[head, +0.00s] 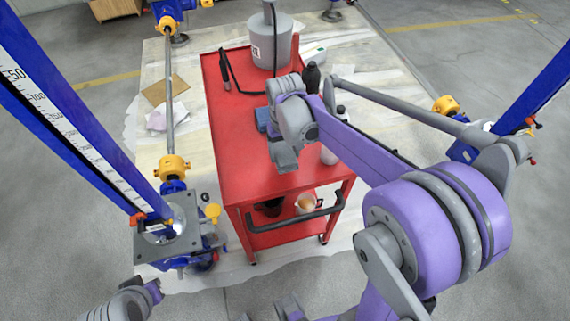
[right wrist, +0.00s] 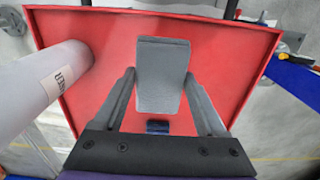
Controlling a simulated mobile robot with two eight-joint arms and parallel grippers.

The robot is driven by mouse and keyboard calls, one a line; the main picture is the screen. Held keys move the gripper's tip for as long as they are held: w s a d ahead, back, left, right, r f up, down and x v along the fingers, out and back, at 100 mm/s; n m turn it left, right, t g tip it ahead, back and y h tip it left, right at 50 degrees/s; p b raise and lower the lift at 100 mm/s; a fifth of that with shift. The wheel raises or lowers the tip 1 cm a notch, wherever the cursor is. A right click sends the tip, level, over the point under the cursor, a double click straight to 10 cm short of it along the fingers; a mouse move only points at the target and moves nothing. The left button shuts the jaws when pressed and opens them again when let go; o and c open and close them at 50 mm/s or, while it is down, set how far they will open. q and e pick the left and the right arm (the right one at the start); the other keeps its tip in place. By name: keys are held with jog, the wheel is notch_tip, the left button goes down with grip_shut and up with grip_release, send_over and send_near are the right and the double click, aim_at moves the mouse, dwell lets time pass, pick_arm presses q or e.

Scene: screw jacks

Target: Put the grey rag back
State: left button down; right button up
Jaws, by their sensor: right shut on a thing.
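The grey rag (right wrist: 162,75) is a folded, flat pad between the two fingers of my right gripper (right wrist: 164,88), over the red top of the cart. In the head view my right gripper (head: 285,148) points down over the cart's middle, with the grey rag (head: 285,160) at its tips. The rag seems to be above the red surface; the exact gap cannot be told. My left gripper does not show clearly; only a piece of my left arm is at the lower left.
The red cart (head: 235,155) carries a grey canister (head: 270,42), a dark bottle (head: 312,77) and a blue item (head: 262,118) near my gripper. Blue screw jacks with bars stand on both sides. A cloth (head: 160,118) lies on the floor sheet.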

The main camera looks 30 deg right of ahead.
notch_tip(320, 180, down, 6)
jog(key=shift+f, duration=0.25)
jog(key=shift+f+b, duration=0.1)
jog(key=shift+b, duration=0.2)
jog(key=o, duration=1.1)
jog(key=shift+o, duration=0.2)
